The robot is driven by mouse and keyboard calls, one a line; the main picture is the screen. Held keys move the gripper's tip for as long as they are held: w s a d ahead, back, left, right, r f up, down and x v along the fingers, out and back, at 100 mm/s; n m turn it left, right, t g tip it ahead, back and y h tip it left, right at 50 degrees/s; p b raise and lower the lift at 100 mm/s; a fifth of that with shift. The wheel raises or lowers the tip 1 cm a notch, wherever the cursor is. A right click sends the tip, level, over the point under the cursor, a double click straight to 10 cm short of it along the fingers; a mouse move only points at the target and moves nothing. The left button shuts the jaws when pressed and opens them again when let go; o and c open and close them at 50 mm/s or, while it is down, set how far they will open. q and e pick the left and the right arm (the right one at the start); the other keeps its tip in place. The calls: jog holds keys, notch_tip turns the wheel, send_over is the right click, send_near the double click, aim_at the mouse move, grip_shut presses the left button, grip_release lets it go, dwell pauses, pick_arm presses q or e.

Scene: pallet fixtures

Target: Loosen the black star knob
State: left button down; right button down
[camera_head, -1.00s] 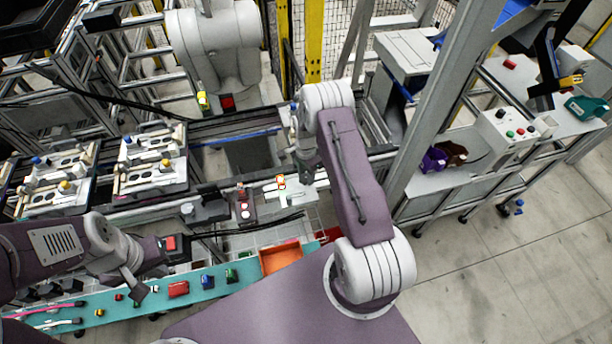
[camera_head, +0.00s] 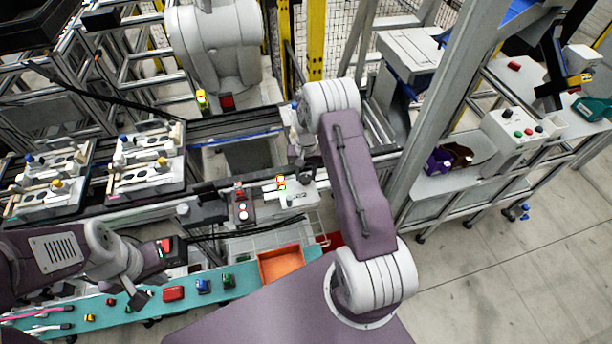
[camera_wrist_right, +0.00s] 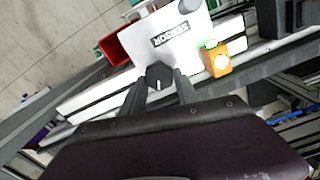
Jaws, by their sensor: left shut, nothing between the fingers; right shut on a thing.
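The black star knob (camera_wrist_right: 158,76) sits by the near edge of a white box labelled SENSOR (camera_wrist_right: 168,35) in the right wrist view. My right gripper (camera_wrist_right: 160,88) is shut on the knob, with one dark finger on each side of it. In the head view the white box (camera_head: 298,198) lies below my right gripper (camera_head: 303,172), and the knob is too small to make out there. My left gripper (camera_head: 139,298) is shut and empty, above the teal belt at the lower left.
A red bin (camera_wrist_right: 120,42) is behind the box. In the head view, an orange tray (camera_head: 281,265) and small coloured blocks (camera_head: 173,293) lie on the teal belt (camera_head: 240,283).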

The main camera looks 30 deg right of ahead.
aim_at(305, 177)
jog(key=n+b, duration=0.1)
jog(key=n, duration=0.3)
jog(key=shift+n, duration=0.3)
jog(key=n, duration=0.4)
jog(key=shift+a+b, duration=0.1)
jog(key=shift+b, duration=0.2)
jog(key=shift+n, duration=0.3)
jog(key=c, duration=0.9)
grip_release()
jog(key=shift+r, duration=0.1)
notch_tip(305, 177, up, 8)
jog(key=shift+r+b, duration=0.1)
jog(key=shift+b, duration=0.85)
jog(key=shift+r, duration=0.45)
